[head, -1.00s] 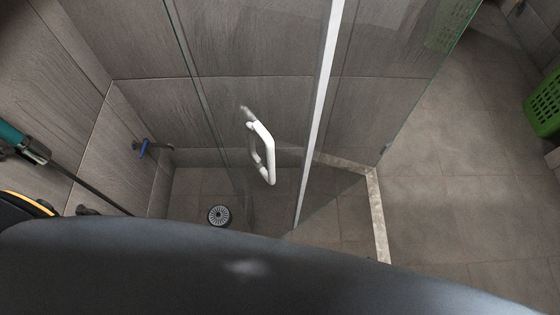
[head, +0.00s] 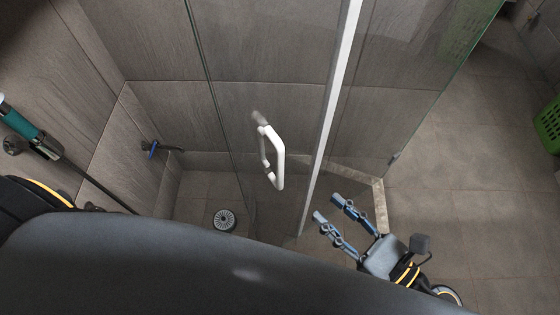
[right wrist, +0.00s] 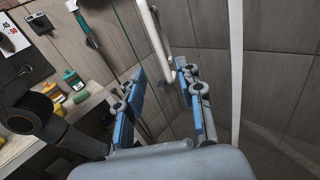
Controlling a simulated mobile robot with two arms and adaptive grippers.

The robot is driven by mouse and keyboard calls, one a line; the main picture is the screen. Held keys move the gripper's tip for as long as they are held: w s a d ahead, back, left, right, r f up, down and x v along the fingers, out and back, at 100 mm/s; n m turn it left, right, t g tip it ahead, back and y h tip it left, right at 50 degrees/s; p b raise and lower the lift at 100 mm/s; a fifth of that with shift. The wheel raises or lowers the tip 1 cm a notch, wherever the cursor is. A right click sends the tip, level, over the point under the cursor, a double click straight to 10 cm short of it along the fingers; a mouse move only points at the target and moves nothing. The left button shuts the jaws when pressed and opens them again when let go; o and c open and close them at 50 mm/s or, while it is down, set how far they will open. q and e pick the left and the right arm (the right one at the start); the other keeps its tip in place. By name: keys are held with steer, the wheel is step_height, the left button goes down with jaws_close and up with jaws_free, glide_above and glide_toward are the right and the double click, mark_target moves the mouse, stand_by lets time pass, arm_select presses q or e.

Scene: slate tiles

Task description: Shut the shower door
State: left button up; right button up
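The clear glass shower door (head: 235,75) carries a white D-shaped handle (head: 278,160). A white strip (head: 336,95) runs down the glass to the right of the handle. The glass stands at an angle to the pale floor sill, so the door looks open. My right gripper (head: 329,208) is open and empty, low and to the right of the handle, apart from it. In the right wrist view the handle (right wrist: 156,38) shows beyond the two spread fingers. My left gripper is out of view; only a dark part of my left arm shows at the left edge.
A pale sill (head: 380,205) borders the shower floor, which has a round drain (head: 224,220). A teal-handled tool (head: 22,126) leans at the left wall. A green basket (head: 549,125) stands at the far right. The tiled floor between sill and basket is clear.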

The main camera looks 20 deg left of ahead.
mark_target(280, 167)
steer(key=shift+n, duration=0.3)
steer(key=shift+s+r+p+x, duration=0.1)
steer(key=shift+p+x, duration=1)
steer(key=shift+x, duration=1.2)
steer(key=shift+s+r+p+x, duration=0.15)
steer(key=shift+p+x, duration=0.95)
steer(key=shift+x, duration=1.2)
steer(key=shift+s+r+p+x, duration=0.1)
steer(key=shift+p+x, duration=1)
steer(key=shift+x, duration=1.2)
steer(key=shift+a, duration=0.15)
jaws_close()
